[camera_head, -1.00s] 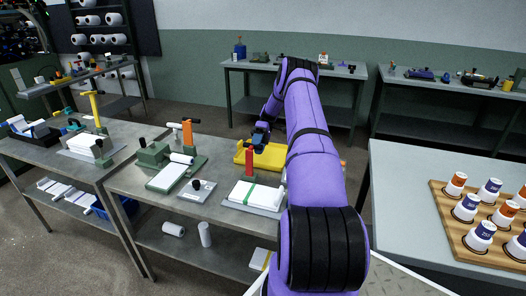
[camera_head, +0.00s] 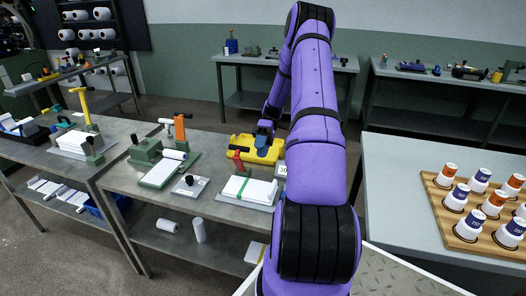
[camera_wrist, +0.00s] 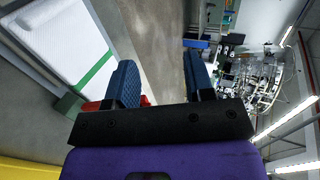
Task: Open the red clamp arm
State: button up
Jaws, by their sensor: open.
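The red clamp arm (camera_head: 238,160) stands raised behind the white stack with the green strip, leaning slightly, with a dark piece across its top. In the wrist view, red parts (camera_wrist: 92,106) show on both sides of the left finger, which hides what lies between. My gripper (camera_head: 265,138) has blue fingers and is over the yellow tray, right of the clamp arm in the head view. The wrist view shows its fingers (camera_wrist: 160,85) apart with nothing between them. I cannot tell whether a finger touches the red part.
The white stack (camera_head: 262,192) with a green strip sits on a grey plate. The yellow tray (camera_head: 236,142) lies behind it. A green fixture (camera_head: 146,150) and an orange upright clamp (camera_head: 180,127) stand to the left. A wooden cup board (camera_head: 436,208) is on the right table.

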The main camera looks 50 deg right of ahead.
jog(key=shift+s+a+r, duration=0.1)
jog(key=shift+s+a, duration=0.55)
jog(key=shift+s, duration=0.3)
